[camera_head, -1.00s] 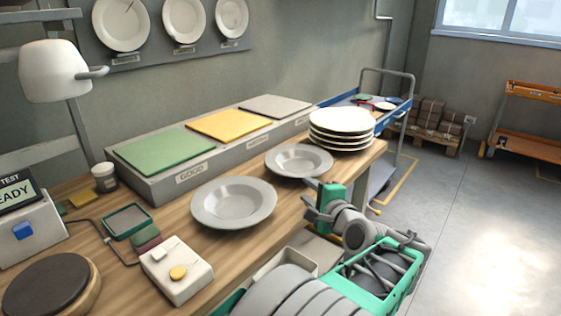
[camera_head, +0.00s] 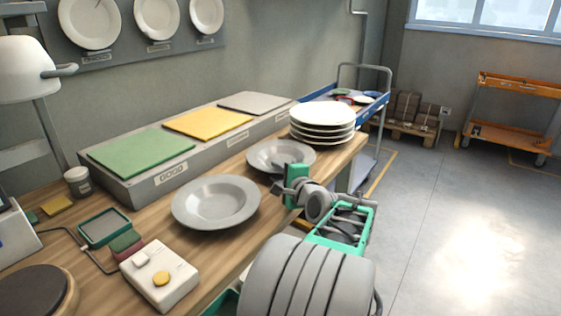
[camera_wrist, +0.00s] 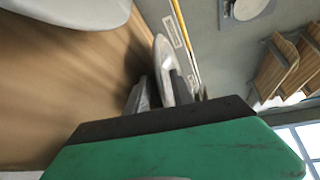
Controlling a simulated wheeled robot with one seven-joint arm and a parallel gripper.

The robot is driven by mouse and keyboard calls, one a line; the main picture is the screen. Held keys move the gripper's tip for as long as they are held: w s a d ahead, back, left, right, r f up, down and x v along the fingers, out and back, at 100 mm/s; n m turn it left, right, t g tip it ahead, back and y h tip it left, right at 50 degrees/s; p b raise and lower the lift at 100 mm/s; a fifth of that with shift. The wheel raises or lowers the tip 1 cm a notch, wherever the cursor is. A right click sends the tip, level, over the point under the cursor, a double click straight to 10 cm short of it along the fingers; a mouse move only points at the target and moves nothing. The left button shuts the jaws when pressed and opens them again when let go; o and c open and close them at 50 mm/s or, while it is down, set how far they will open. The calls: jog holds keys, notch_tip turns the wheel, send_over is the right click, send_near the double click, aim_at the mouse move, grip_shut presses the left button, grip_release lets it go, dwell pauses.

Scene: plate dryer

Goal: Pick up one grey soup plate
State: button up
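Two grey soup plates lie on the wooden bench in the head view. The nearer plate (camera_head: 215,202) lies flat and clear of my gripper. The farther plate (camera_head: 268,153) lies behind it, beside a stack of pale plates. My gripper (camera_head: 281,171) is at the right front rim of the farther plate. In the wrist view, a plate rim (camera_wrist: 162,66) shows nearly edge-on between my two fingers (camera_wrist: 160,92). The fingers look apart, with a small gap beside the rim; contact is not clear. Part of another plate (camera_wrist: 75,8) shows at the top left.
The stack of pale plates (camera_head: 322,120) stands just beyond the farther soup plate. A grey block with green (camera_head: 142,152), yellow (camera_head: 208,122) and grey pads runs along the back. A white button box (camera_head: 160,277) is at front left. A blue cart (camera_head: 365,104) stands past the bench end.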

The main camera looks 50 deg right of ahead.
grip_shut()
dwell(1.0)
jog(key=shift+r, duration=0.15)
